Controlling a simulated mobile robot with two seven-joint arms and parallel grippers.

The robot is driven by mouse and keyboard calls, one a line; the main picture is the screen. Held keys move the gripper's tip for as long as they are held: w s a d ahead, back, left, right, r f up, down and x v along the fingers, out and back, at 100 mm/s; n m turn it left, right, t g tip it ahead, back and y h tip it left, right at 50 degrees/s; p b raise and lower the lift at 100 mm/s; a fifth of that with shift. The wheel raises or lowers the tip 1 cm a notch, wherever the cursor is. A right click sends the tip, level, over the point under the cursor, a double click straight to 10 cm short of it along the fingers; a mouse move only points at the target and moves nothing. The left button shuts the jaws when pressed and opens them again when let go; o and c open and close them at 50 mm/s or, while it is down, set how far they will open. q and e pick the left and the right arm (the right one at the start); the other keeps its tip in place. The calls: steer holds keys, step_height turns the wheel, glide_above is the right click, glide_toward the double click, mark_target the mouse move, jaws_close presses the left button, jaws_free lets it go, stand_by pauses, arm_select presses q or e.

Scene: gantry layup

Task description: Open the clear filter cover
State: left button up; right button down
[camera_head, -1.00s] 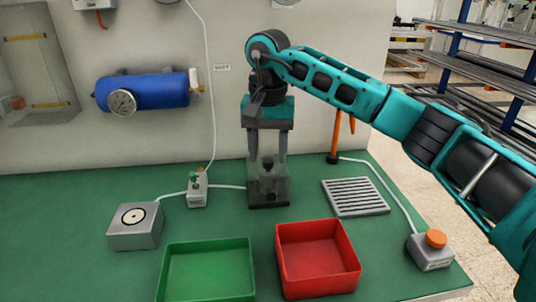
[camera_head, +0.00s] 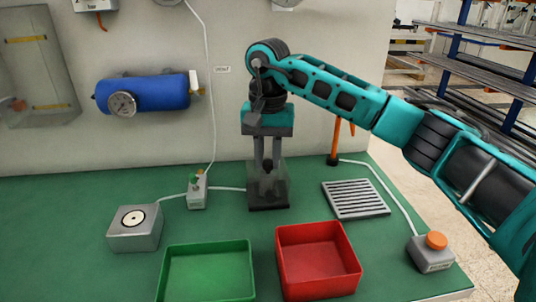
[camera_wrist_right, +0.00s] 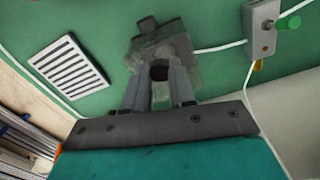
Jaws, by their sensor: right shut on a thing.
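The clear filter cover (camera_head: 282,186) is a see-through grey box standing on a dark base (camera_head: 268,206) on the green bench. It also shows in the right wrist view (camera_wrist_right: 183,56), partly hidden by my fingers. A dark round knob shows at the cover, between my fingertips in the wrist view (camera_wrist_right: 158,71). My right gripper (camera_head: 268,164) points straight down from above, its fingers shut on the knob. The gripper also shows in the wrist view (camera_wrist_right: 158,75). Whether the cover is raised from its base I cannot tell. My left gripper is not in view.
A small valve box (camera_head: 197,191) with a hose stands left of the cover, and a grey box (camera_head: 134,228) further left. A slotted grille (camera_head: 355,198) lies to the right. Green (camera_head: 207,244) and red (camera_head: 317,229) trays stand in front. An orange-button box (camera_head: 431,253) is front right.

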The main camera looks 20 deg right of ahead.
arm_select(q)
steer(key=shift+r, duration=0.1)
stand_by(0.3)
